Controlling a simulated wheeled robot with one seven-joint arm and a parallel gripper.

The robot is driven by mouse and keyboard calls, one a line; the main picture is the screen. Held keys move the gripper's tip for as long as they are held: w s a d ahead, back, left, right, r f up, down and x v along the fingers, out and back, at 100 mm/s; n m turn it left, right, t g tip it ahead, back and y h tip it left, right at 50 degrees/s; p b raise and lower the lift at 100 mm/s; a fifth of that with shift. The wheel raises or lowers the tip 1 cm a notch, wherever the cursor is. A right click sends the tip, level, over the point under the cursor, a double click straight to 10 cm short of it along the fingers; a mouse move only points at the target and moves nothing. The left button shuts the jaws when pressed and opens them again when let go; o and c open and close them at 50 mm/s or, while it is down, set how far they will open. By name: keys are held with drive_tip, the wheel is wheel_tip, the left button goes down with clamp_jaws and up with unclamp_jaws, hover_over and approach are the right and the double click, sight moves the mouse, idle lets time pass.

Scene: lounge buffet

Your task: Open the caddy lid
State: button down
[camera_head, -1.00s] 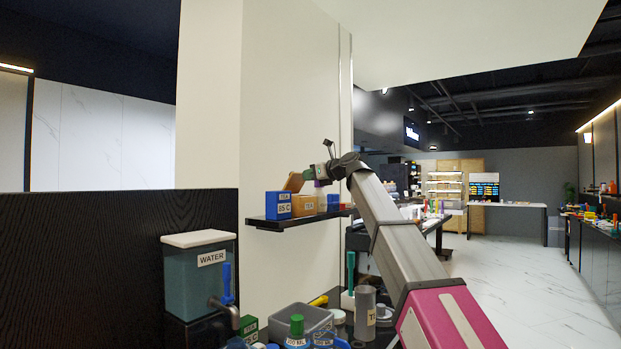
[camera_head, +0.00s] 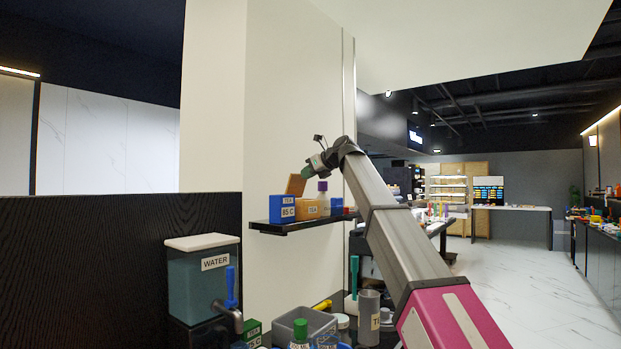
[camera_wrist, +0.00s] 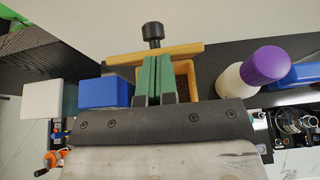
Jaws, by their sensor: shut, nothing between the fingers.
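The tea caddy (camera_head: 306,208) is a small orange-tan box labelled TEA on the dark wall shelf. Its lid (camera_head: 296,184) stands raised and tilted at the left of the box. In the wrist view the lid (camera_wrist: 120,60) shows nearly edge-on with a black knob (camera_wrist: 152,32), and the caddy's opening (camera_wrist: 184,82) is visible with dark contents. My gripper (camera_head: 316,162) is above the caddy. In the wrist view its green fingers (camera_wrist: 155,80) are together and empty, over the opening and close to the lid; whether they touch it I cannot tell.
A blue tea box (camera_head: 282,208) stands left of the caddy, and a purple-capped bottle (camera_head: 323,196) stands right. The shelf (camera_head: 285,228) is narrow against a pale wall. Below are a water tank (camera_head: 203,280), a grey bin (camera_head: 303,322) and a grey cylinder (camera_head: 369,318).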

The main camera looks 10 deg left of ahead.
drive_tip(key=shift+w+a+r, duration=0.25)
drive_tip(key=shift+a, duration=0.3)
drive_tip(key=shift+w+a+r, duration=0.2)
drive_tip(key=shift+a+r, duration=0.05)
drive_tip(key=shift+a, duration=0.3)
